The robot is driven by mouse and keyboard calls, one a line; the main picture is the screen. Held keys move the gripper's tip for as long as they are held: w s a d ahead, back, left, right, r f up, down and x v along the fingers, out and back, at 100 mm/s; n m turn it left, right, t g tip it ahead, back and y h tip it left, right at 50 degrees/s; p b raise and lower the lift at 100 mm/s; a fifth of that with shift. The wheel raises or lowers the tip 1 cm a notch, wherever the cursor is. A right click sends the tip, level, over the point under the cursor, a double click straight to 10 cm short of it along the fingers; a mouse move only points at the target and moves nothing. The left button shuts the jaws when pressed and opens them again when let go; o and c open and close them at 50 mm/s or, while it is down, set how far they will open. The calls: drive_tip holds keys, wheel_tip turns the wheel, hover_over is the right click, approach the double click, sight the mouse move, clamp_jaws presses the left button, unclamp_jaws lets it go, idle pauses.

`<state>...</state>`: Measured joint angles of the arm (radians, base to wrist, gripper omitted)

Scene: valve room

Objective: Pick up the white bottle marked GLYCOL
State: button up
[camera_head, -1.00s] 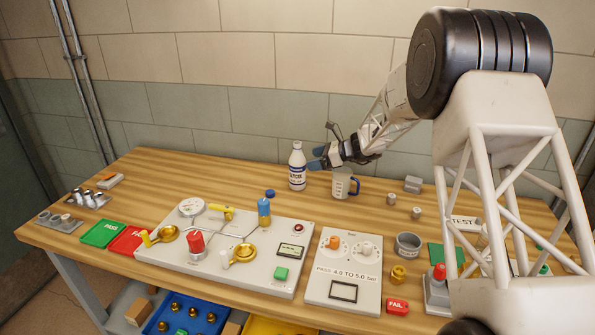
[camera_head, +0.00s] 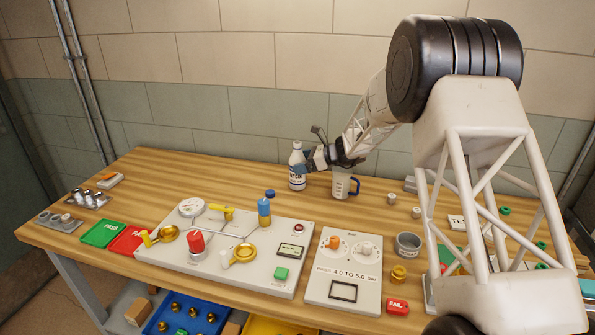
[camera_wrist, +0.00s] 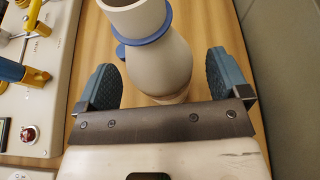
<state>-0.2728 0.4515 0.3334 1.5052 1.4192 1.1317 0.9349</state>
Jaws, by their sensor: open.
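A white bottle (camera_head: 296,158) with a blue and white label stands upright at the back of the wooden bench. Its label is partly hidden by my gripper and I cannot read the wording. My gripper (camera_head: 306,165) reaches it from the right, low over the bench. In the wrist view, the bottle (camera_wrist: 160,65) has a blue ring around its neck. It stands between the two blue-padded fingers of my open gripper (camera_wrist: 166,82). A gap shows on each side of the bottle, so the fingers appear apart from it.
A white jug (camera_head: 341,187) with a blue handle stands just right of the bottle, close under my wrist. A blue cap (camera_head: 270,193) lies in front. The valve panel (camera_head: 225,250) fills the middle front. Bench left of the bottle is clear.

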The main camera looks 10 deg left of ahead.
sight(298, 154)
drive_tip(key=shift+x, duration=1)
drive_tip(key=c, duration=1.1)
drive_tip(key=shift+c, duration=0.2)
drive_tip(key=shift+r, duration=0.35)
drive_tip(key=shift+r, duration=1.3)
drive_tip(key=shift+s+r, duration=0.1)
drive_tip(key=shift+r, duration=0.1)
drive_tip(key=s+d, duration=0.3)
drive_tip(key=s, duration=0.4)
drive_tip(key=s+d+r, duration=0.1)
drive_tip(key=s+d, duration=0.2)
drive_tip(key=s, duration=0.4)
drive_tip(key=shift+d, duration=0.35)
